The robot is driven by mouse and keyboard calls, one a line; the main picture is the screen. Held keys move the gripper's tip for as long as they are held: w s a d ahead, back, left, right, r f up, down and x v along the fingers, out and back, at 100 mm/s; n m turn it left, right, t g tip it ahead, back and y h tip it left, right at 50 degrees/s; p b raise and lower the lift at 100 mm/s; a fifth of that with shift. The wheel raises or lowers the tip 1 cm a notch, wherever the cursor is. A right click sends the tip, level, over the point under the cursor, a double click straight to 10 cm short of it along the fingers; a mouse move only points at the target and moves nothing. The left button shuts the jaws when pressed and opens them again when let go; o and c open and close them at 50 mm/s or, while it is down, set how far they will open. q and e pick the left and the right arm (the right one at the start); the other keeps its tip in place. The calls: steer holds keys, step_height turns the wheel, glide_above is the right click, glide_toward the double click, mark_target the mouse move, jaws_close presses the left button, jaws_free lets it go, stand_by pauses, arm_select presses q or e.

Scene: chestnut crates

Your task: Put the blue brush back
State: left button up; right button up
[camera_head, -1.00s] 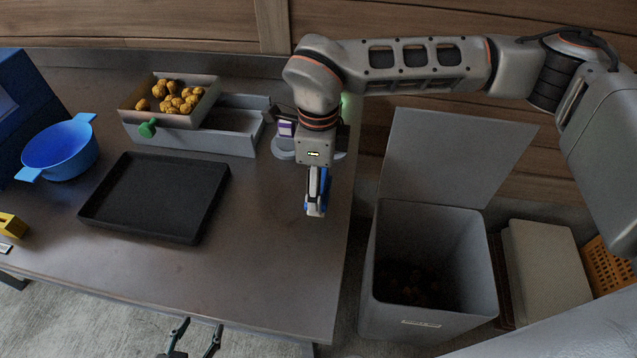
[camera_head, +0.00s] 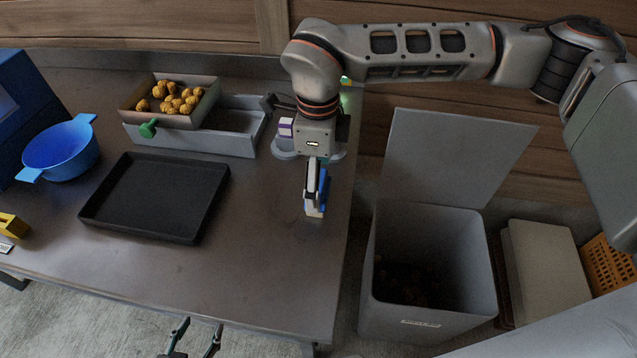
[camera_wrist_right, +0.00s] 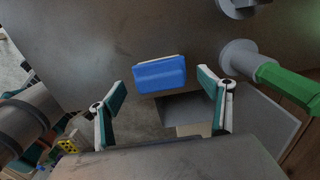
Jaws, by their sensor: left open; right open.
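The blue brush (camera_head: 323,190) is at the right end of the table, partly hidden by my right gripper (camera_head: 314,202). In the right wrist view the brush (camera_wrist_right: 160,76) shows as a blue block with a pale edge. It lies between and just beyond the two spread fingers of my right gripper (camera_wrist_right: 160,84), with gaps on both sides. I cannot tell whether it touches the table. My left gripper (camera_head: 196,342) is open and empty, low in the head view by the table's front edge.
A black tray (camera_head: 160,238), blue pot (camera_head: 62,155) and grey drawer unit (camera_head: 235,143) with nuts stand left. A purple-and-white box (camera_head: 286,127) is behind my right gripper. A lidded grey bin (camera_head: 432,316) stands right. The table's front middle is clear.

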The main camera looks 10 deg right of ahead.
step_height(320, 180, up, 10)
steer(key=shift+p, duration=0.3)
stand_by(0.3)
